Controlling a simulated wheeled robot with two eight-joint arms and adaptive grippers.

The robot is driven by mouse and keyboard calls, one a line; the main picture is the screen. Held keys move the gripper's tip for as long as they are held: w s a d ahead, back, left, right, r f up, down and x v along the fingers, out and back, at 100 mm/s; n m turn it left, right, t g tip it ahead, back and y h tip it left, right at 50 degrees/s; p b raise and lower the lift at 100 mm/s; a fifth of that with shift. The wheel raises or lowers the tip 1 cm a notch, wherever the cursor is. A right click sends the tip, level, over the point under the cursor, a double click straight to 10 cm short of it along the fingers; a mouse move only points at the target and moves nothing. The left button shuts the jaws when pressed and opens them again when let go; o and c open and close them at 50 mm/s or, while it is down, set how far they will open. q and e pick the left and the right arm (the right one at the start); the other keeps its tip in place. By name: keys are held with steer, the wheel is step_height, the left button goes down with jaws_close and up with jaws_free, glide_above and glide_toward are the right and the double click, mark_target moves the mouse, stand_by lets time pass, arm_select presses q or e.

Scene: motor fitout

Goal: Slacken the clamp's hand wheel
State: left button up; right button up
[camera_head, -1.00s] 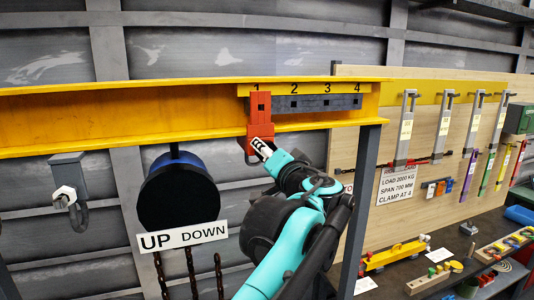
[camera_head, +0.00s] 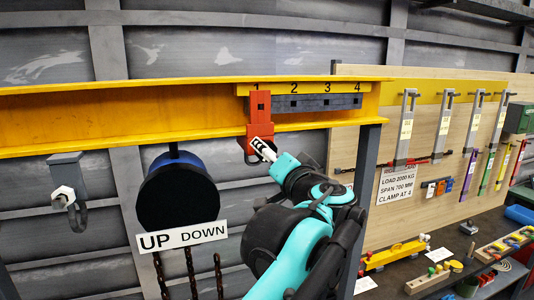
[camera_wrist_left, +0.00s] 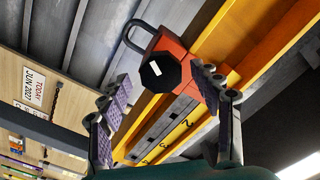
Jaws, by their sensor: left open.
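The red clamp (camera_head: 260,107) hangs on the yellow beam (camera_head: 60,108) at the mark 1. In the left wrist view the red clamp (camera_wrist_left: 172,45) shows a dark, many-sided hand wheel (camera_wrist_left: 149,77) with a white mark, and a dark shackle (camera_wrist_left: 138,30). My left gripper (camera_head: 268,154) is just below the clamp in the head view. In the left wrist view the left gripper (camera_wrist_left: 164,88) is open, with its fingers apart on either side of the hand wheel. I see no finger touching it. The wheel is hard to make out in the head view. My right gripper is out of view.
A grey numbered strip (camera_head: 318,104) runs along the beam right of the clamp. A dark hoist drum (camera_head: 178,195) with an UP/DOWN sign (camera_head: 183,237) hangs to the left. A grey post (camera_head: 366,170) and a wooden tool board (camera_head: 430,190) stand to the right.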

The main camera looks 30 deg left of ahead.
arm_select(q)
steer(key=v, duration=0.9)
steer(key=shift+s, duration=0.15)
